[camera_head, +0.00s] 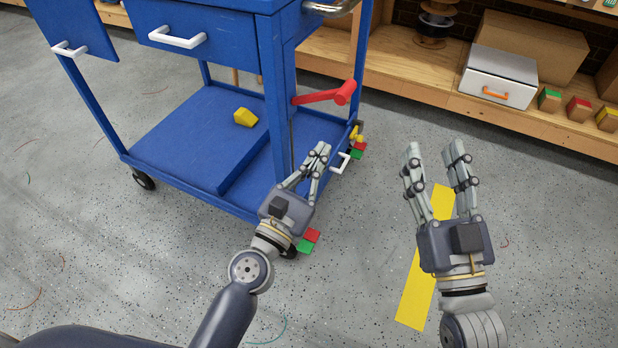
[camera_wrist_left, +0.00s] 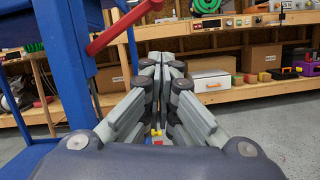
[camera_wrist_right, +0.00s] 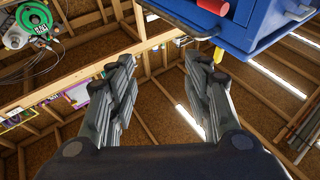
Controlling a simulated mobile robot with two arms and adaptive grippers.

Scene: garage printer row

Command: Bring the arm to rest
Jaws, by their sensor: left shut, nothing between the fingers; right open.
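My left gripper (camera_head: 322,150) is shut and empty. In the head view it is in front of the right side of the blue cart (camera_head: 190,140), below the red lever (camera_head: 330,95). In the left wrist view its fingers (camera_wrist_left: 168,62) meet, with the red lever (camera_wrist_left: 120,30) to their upper left. My right gripper (camera_head: 433,150) is open and empty. In the head view it is above the floor and the yellow strip (camera_head: 418,285), to the right of the cart. In the right wrist view its fingers (camera_wrist_right: 160,65) are spread, with roof beams behind them.
A yellow block (camera_head: 245,117) lies on the cart's lower shelf. A wooden shelf (camera_head: 400,75) at the back holds a white box with an orange handle (camera_head: 497,80) and several coloured blocks. Red and green pieces (camera_head: 309,240) show at the cart's wheels. The floor at right is mostly clear.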

